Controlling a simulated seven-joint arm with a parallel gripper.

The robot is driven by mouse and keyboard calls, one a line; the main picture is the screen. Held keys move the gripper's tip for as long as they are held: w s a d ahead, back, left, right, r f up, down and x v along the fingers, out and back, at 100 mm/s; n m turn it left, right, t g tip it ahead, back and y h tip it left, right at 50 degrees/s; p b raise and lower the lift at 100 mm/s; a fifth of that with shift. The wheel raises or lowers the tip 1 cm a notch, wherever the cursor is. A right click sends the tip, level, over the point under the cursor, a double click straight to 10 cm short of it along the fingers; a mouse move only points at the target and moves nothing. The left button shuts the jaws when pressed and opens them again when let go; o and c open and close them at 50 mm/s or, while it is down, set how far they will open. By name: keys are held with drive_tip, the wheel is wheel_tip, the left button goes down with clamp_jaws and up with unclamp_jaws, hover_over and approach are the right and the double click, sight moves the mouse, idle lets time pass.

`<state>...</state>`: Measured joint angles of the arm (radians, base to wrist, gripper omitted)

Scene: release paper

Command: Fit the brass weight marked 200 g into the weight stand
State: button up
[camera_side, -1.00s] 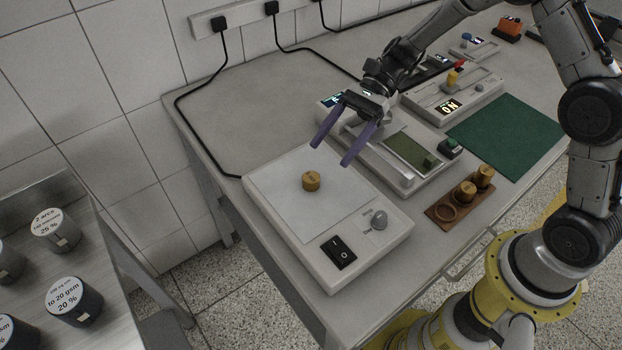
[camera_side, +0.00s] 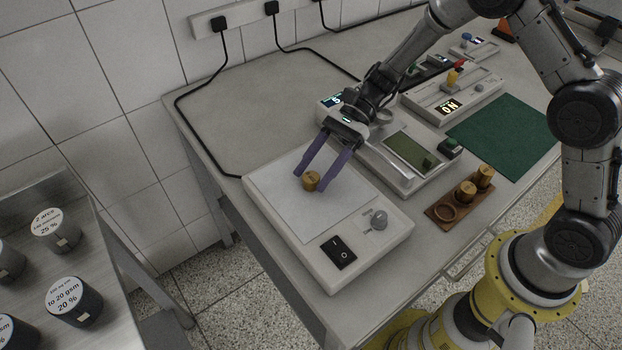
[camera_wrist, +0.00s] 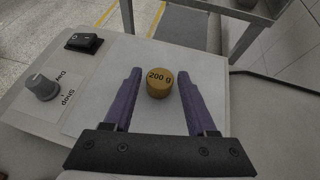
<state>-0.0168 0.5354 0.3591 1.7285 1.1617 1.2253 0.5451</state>
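The brass weight (camera_side: 311,181) stands upright on the white plate of the flat device in the side view. In the wrist view the brass weight (camera_wrist: 159,83) reads "200 g" on top. My gripper (camera_side: 311,187) has its two purple fingers on either side of the weight. In the wrist view my gripper (camera_wrist: 158,84) is open, with a gap between each finger and the weight. The wooden weight stand (camera_side: 434,213) lies on the table to the right. It holds two brass weights (camera_side: 466,192) (camera_side: 484,176), and its nearest, largest round socket is empty.
The flat device (camera_side: 374,248) has a black switch (camera_side: 338,252) and a grey knob (camera_side: 378,221) at its front. Another device with a green panel (camera_side: 411,153) stands behind it. A green mat (camera_side: 507,135) lies at the right.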

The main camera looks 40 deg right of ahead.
clamp_jaws()
drive_tip(key=shift+r, duration=0.2)
